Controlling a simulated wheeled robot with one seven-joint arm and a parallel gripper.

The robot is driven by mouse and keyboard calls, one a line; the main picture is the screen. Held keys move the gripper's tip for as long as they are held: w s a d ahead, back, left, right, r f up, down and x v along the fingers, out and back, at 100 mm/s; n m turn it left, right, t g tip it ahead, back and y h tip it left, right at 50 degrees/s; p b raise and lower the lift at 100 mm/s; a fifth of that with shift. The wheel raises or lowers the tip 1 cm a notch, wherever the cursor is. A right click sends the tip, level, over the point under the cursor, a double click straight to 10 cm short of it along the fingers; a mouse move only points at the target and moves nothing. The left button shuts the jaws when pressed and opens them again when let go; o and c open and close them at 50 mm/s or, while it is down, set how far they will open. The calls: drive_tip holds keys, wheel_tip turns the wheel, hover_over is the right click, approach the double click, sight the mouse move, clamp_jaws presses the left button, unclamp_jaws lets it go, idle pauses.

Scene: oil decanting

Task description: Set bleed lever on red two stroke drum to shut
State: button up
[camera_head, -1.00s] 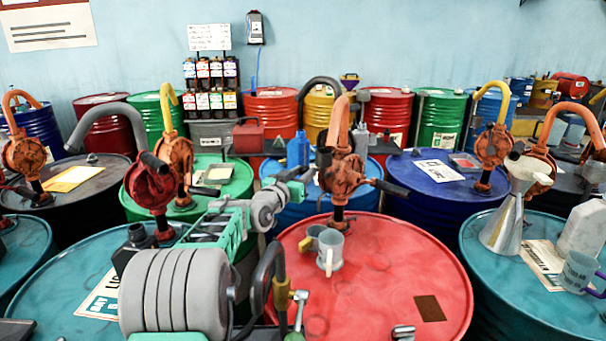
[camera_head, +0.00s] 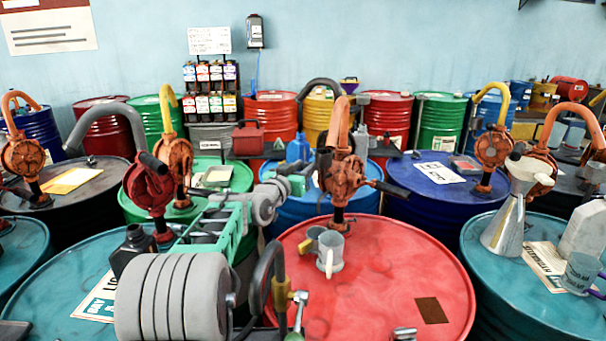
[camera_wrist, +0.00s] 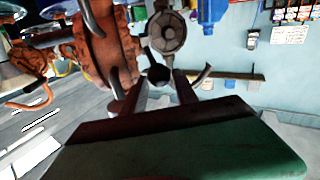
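The red drum (camera_head: 400,270) stands front centre, with a rusty orange pump (camera_head: 343,180) at its far side. The pump has an orange curved spout and a dark crank handle (camera_head: 388,188) reaching right. I cannot clearly make out a bleed lever or its setting. My gripper (camera_head: 312,168) is just left of the pump's upper body, partly hidden by my arm. In the wrist view my gripper (camera_wrist: 158,88) has two fingers spread apart, with a dark round end (camera_wrist: 158,75) in line with the gap. I cannot tell whether they touch. The rusty pump also shows there (camera_wrist: 103,60).
A grey cup (camera_head: 330,252) stands on the red drum near the pump. A teal drum (camera_head: 45,290) with a dark red pump (camera_head: 148,190) is at left. Another teal drum (camera_head: 490,270) with a metal funnel (camera_head: 506,225) is at right. A blue drum (camera_head: 425,215) stands behind.

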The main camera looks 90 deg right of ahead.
drive_tip(key=o, duration=0.3)
drive_tip(key=shift+f, duration=0.1)
drive_tip(key=shift+o, duration=0.2)
drive_tip(key=shift+f, duration=0.1)
drive_tip(key=shift+f, duration=0.15)
drive_tip(key=shift+a, duration=0.1)
